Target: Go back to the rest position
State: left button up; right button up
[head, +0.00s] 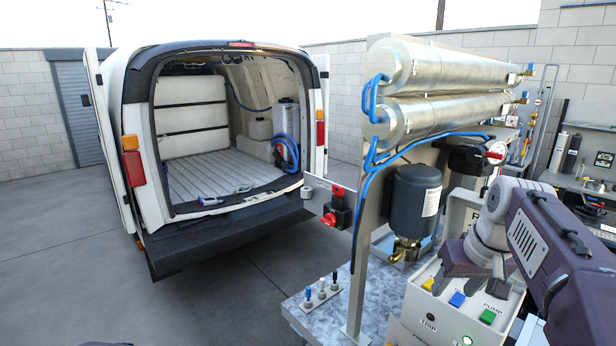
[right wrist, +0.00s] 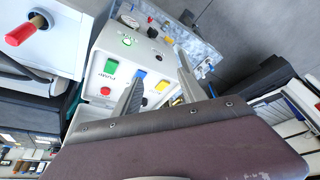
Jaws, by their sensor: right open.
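My right gripper (head: 474,272) is over the front control box (head: 412,318) at the lower right of the head view. In the right wrist view its two fingers (right wrist: 160,85) stand apart with nothing visible between them. The box's blue button (right wrist: 140,73) and yellow button (right wrist: 161,86) show close to the fingers there. A green button (head: 488,316) marked PUMP sits on the same box. Whether a fingertip touches the box cannot be told.
A red valve (head: 334,212) sticks out left of the stand. An open white van (head: 140,200) stands at left on clear paving (head: 60,230).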

pick_arm(q)
notch_tip(320, 180, down, 9)
jog(key=b, duration=0.7)
jog(key=shift+w+d+b, duration=0.35)
jog(key=shift+b, duration=0.05)
pick_arm(e)
jog(key=s+a+f+g, duration=0.1)
jog(key=s+a+f, duration=0.2)
jog(key=f, duration=0.8)
jog(key=s+a+f+g, duration=0.1)
jog(key=s+a+f, duration=0.2)
jog(key=f, duration=0.9)
jog(key=s+a+f+g, duration=0.1)
jog(key=s+a+f, duration=0.3)
jog(key=s+f, duration=0.3)
jog(key=shift+s+f+y, duration=0.3)
jog(key=shift+f, duration=2.3)
